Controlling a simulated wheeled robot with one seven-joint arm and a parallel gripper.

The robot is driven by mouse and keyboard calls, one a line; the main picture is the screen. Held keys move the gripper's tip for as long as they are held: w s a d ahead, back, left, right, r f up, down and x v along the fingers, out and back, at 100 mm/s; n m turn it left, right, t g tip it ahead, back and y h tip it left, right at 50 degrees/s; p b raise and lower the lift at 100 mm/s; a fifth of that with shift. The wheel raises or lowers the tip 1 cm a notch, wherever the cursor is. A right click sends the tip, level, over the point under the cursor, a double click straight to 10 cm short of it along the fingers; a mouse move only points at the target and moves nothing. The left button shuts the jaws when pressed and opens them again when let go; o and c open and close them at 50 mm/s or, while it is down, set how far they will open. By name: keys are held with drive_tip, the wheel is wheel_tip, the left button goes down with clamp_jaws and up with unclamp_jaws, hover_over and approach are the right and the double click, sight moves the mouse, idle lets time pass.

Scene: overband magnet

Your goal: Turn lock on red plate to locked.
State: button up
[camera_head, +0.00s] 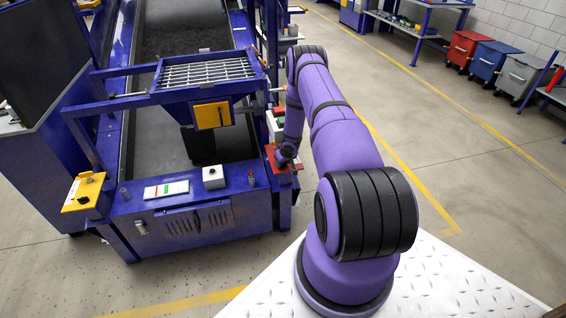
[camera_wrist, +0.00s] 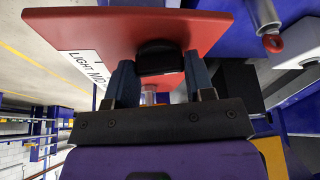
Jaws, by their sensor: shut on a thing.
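The red plate (camera_wrist: 205,30) fills the upper part of the wrist view, with a white label (camera_wrist: 85,66) whose visible text reads "LIGHT MO" before it is cut off. A black lock knob (camera_wrist: 160,57) sits on the plate's near side. My gripper (camera_wrist: 159,74) has one finger on each side of this knob and is shut on it. The lock's marks and turn position cannot be read. In the head view the red plate (camera_head: 284,166) shows at the machine's right front corner, partly hidden by my gripper (camera_head: 287,156) and arm.
A metal pin with a red ring (camera_wrist: 271,42) is right of the plate. A yellow plate with a black knob (camera_head: 84,191), a striped panel (camera_head: 166,189) and a white knob box (camera_head: 213,178) are on the blue machine. Floor to the right is clear up to the carts (camera_head: 468,50).

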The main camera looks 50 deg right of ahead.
drive_tip(key=shift+s+f+n+y, duration=0.1)
drive_tip(key=shift+n+y, duration=0.2)
drive_tip(key=shift+n, duration=0.2)
drive_tip(key=o, duration=0.9)
drive_tip(key=shift+a+m, duration=0.15)
drive_tip(key=shift+m, duration=0.15)
